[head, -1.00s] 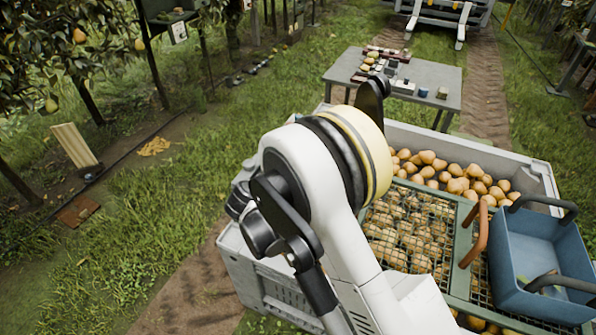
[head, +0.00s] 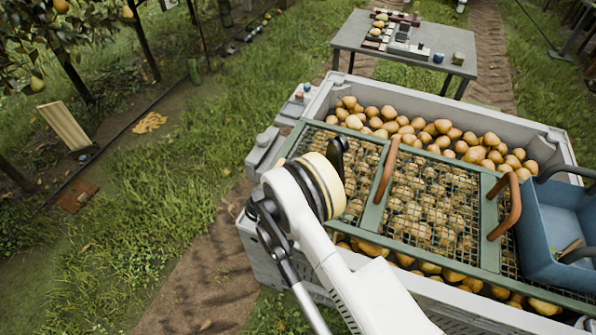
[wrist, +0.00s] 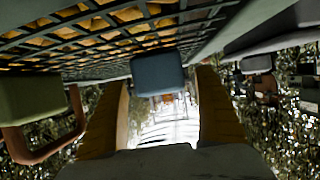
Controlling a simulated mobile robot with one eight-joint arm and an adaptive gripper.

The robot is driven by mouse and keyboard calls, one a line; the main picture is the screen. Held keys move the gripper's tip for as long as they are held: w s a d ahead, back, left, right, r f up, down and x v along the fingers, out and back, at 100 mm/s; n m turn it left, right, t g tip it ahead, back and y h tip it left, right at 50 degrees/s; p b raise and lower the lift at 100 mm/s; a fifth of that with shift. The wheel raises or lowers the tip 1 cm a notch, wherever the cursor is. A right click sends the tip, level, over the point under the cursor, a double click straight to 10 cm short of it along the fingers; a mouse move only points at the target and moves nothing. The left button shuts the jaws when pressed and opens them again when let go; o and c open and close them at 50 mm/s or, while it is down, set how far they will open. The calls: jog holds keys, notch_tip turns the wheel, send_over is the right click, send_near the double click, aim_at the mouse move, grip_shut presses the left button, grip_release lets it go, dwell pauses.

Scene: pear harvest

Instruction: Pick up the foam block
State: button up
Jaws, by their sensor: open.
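I cannot identify the foam block for certain. A small olive block (head: 458,58) stands at the right end of the grey table, beside a small blue item (head: 438,58). My gripper's two orange-brown fingers (wrist: 163,115) are wide apart in the wrist view, with nothing held between them. A blue box-like shape (wrist: 158,74) shows beyond the gap, apart from the fingers. In the head view the fingers are hidden behind my arm, which is over the near left edge of the pear bin.
The grey bin (head: 548,130) holds many pears under a green mesh frame (head: 375,240) with brown handles (head: 387,170). A blue tote (head: 560,225) stands on its right. The grey table (head: 350,40) stands behind. Grass at left is open, with a leaning board (head: 64,126).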

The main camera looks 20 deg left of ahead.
jog(key=b+x, duration=0.2)
jog(key=x, duration=0.2)
jog(key=shift+w+d, duration=0.1)
jog(key=shift+w, duration=0.25)
jog(key=shift+r, duration=0.1)
jog(key=c, duration=1.2)
